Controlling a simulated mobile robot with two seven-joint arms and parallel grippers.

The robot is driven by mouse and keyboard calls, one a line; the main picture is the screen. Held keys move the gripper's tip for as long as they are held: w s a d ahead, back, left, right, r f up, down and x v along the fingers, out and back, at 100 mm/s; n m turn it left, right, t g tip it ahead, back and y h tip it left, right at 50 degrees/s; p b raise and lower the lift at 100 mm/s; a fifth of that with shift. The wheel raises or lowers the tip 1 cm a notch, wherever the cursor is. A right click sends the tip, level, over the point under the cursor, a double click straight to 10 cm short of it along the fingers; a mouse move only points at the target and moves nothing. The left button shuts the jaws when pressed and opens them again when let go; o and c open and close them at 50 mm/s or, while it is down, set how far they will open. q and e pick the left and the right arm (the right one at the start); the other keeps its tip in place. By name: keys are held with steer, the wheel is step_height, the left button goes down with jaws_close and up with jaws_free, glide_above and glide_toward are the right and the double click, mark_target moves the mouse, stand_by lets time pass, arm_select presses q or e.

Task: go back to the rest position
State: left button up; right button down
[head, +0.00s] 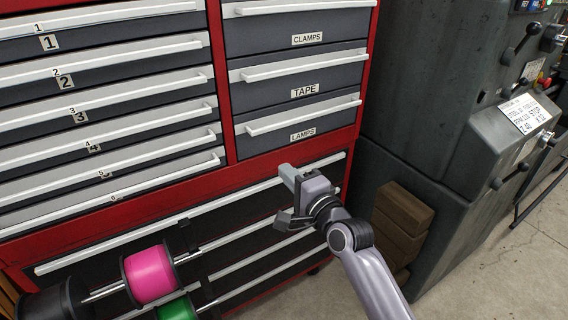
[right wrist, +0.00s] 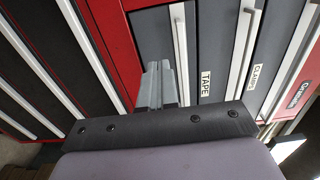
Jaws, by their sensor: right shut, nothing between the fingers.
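My right gripper (head: 288,180) is in front of the red tool cabinet (head: 218,80), just below the LAMPS drawer (head: 300,125). Its arm comes up from the bottom of the head view. In the right wrist view the gripper's fingers (right wrist: 158,85) are together with nothing between them, pointing at the cabinet face. I cannot tell whether the fingertips touch the cabinet. My left gripper is not in view.
The CLAMPS drawer (head: 300,38), TAPE drawer (head: 300,88) and numbered drawers (head: 120,85) look shut. A pink spool (head: 150,274) and a green spool (head: 177,308) sit lower left. A dark machine (head: 430,80) and brown blocks (head: 402,222) stand right. Floor (head: 500,255) is clear at lower right.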

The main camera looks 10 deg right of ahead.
steer(key=s+d+f+n+g+h+p, duration=0.2)
steer(key=s+f+n, duration=0.6)
steer(key=s, duration=0.6)
steer(key=s+d+f+n+g+h+p, duration=0.2)
steer(key=s+d+f+n+g, duration=0.2)
steer(key=s+f, duration=0.8)
steer(key=s+d+n, duration=0.2)
steer(key=n, duration=0.2)
steer(key=shift+s+d+f+g, duration=0.3)
steer(key=shift+d+f, duration=0.05)
steer(key=shift+d, duration=0.05)
